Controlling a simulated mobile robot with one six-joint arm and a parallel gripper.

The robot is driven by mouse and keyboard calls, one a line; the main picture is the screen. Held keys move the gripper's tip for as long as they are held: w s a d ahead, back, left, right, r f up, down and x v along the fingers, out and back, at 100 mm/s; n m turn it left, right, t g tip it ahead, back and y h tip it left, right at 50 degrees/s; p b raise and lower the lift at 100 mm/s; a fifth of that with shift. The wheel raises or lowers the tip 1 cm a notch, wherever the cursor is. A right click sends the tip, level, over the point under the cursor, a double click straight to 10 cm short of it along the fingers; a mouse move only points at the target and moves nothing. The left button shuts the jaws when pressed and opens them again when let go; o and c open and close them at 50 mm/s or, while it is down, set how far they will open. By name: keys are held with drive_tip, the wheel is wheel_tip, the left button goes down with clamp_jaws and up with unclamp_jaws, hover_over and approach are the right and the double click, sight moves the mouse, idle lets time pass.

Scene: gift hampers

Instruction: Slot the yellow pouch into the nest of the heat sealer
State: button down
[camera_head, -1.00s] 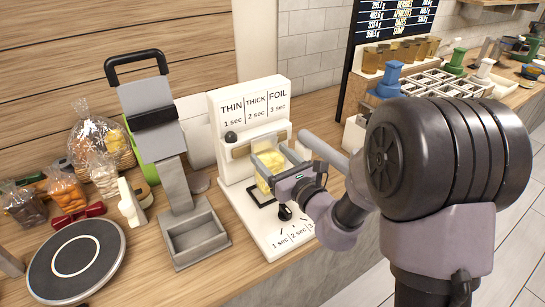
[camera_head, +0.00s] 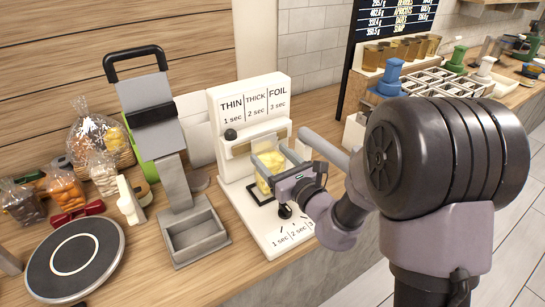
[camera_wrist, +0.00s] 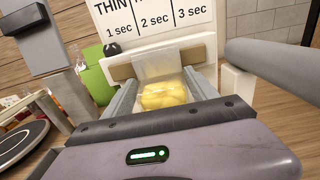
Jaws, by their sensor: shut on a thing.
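The yellow pouch (camera_head: 268,175) is a clear bag with yellow contents. My gripper (camera_head: 270,167) is shut on it, one finger on each side, in front of the heat sealer. The heat sealer (camera_head: 226,108) is white, with a THIN, THICK, FOIL panel and a tan bar. A black frame, the nest (camera_head: 252,191), shows on its base around and below the pouch. In the wrist view the pouch (camera_wrist: 163,92) stands upright between the fingers, its clear top edge in front of the tan bar. Whether its bottom touches the base is hidden.
Left of the sealer stands a grey stand with a tray (camera_head: 195,237), then a round black plate (camera_head: 75,258) and several filled bags (camera_head: 66,190). A compartment tray (camera_head: 440,83) and jars stand at the back right.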

drive_tip(key=shift+f+b, duration=0.45)
drive_tip(key=shift+f, duration=0.25)
idle(1.8)
drive_tip(key=shift+c, duration=0.7)
unclamp_jaws()
drive_tip(key=shift+o, duration=0.7)
